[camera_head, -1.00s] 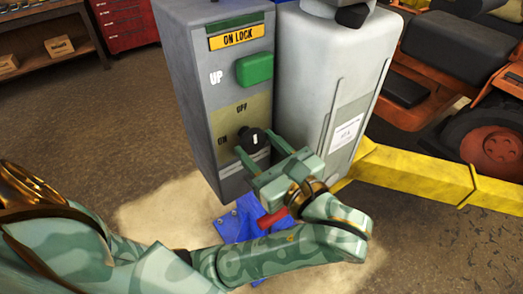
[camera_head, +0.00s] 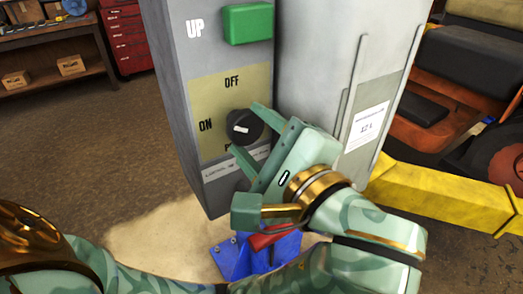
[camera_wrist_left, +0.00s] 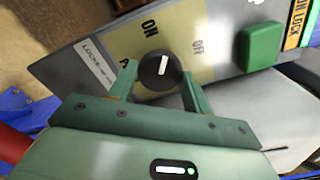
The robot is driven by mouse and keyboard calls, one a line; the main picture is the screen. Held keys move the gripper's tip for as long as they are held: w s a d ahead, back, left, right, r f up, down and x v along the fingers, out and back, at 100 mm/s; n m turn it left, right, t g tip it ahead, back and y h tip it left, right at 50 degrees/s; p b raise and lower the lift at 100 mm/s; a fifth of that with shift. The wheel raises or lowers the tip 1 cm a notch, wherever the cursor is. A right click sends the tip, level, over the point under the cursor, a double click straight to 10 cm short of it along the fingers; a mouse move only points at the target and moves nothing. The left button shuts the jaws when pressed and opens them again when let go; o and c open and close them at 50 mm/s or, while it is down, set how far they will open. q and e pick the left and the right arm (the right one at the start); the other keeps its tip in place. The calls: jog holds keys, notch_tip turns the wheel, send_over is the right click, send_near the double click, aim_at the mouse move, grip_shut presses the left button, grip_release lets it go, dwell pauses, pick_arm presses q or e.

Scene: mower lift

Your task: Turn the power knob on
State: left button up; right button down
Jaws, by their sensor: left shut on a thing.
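The black power knob (camera_head: 243,127) sits on the tan label plate (camera_head: 238,85) of the grey control box (camera_head: 185,100). Its white mark lies nearly level in the head view and points toward the ON print at left; OFF is printed above. The knob also shows in the left wrist view (camera_wrist_left: 158,70), its mark pointing up, roughly toward ON. My left gripper (camera_head: 248,130) is shut on the knob, one finger on each side, as the left wrist view (camera_wrist_left: 160,74) shows. Where the fingers touch is partly hidden. My right gripper is not in view.
A green button (camera_head: 247,23) is above the plate. A pale grey housing (camera_head: 320,60) stands close at right. A blue bracket (camera_head: 232,260) and a red part (camera_head: 262,240) are below. A yellow beam (camera_head: 440,190) and orange mower (camera_head: 440,115) are at right. Floor at left is clear.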

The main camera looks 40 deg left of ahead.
pick_arm(q)
jog(key=n+b, duration=0.4)
jog(key=shift+w+f, duration=0.1)
jog(key=shift+f, duration=0.15)
jog(key=shift+r+n+b, duration=0.1)
jog(key=shift+n+b, duration=0.75)
jog(key=shift+n, duration=0.55)
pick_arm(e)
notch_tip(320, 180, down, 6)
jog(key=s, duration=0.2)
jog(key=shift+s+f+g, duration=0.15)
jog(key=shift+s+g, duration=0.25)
pick_arm(q)
jog(key=shift+r, duration=0.1)
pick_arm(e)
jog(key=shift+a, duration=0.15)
pick_arm(q)
jog(key=o, duration=1)
